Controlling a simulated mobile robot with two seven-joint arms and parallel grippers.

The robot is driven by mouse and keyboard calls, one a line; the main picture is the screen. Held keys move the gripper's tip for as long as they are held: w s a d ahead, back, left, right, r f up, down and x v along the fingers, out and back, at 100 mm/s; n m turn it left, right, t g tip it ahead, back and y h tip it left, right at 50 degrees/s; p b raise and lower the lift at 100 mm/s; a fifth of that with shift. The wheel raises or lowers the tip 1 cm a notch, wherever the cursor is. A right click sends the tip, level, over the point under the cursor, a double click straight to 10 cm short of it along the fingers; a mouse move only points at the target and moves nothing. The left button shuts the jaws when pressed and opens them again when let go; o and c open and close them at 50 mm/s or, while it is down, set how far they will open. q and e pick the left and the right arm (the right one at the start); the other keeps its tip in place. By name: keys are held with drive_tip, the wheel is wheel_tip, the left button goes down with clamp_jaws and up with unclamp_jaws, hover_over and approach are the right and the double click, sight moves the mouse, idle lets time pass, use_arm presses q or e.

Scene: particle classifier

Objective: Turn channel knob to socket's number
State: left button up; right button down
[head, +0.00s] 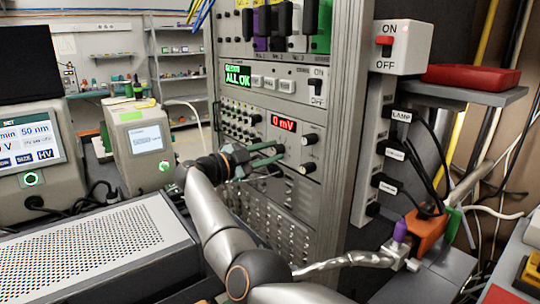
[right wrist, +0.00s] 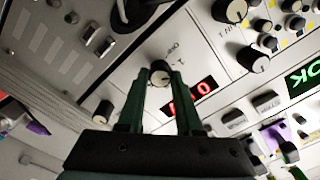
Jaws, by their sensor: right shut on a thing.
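My right gripper (head: 279,155) reaches the rack panel in the head view, its green fingers pointing right. In the right wrist view the two green fingers (right wrist: 160,82) are shut on a small dark knob with a pale face (right wrist: 159,72). The knob sits just beside the red "0 mV" display (head: 283,123), which also shows in the wrist view (right wrist: 193,101). Small markings around the knob are too blurred to read surely. In the head view the fingers mostly hide the knob. My left gripper is not in view.
Other black knobs (head: 309,139) stand right of the display. A green "ALL OK" screen (head: 238,77) and an ON switch (head: 318,88) are above. A perforated grey box (head: 90,245) stands at the lower left. Labelled plugs and cables (head: 400,115) hang at the right.

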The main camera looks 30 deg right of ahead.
drive_tip(key=m+b, duration=0.1)
drive_tip(key=m, duration=0.2)
drive_tip(key=shift+f+m, duration=0.15)
drive_tip(key=shift+m, duration=0.15)
drive_tip(key=m+b, duration=0.1)
drive_tip(key=m, duration=0.2)
drive_tip(key=shift+m, duration=0.4)
drive_tip(key=m, duration=0.2)
drive_tip(key=shift+m+b, duration=0.3)
drive_tip(key=shift+b, duration=0.1)
drive_tip(key=m+b, duration=0.1)
drive_tip(key=m, duration=0.4)
drive_tip(key=shift+m, duration=0.3)
drive_tip(key=m, duration=0.3)
drive_tip(key=shift+m, duration=0.3)
drive_tip(key=m, duration=0.4)
drive_tip(key=shift+b, duration=0.4)
drive_tip(key=shift+m, duration=0.5)
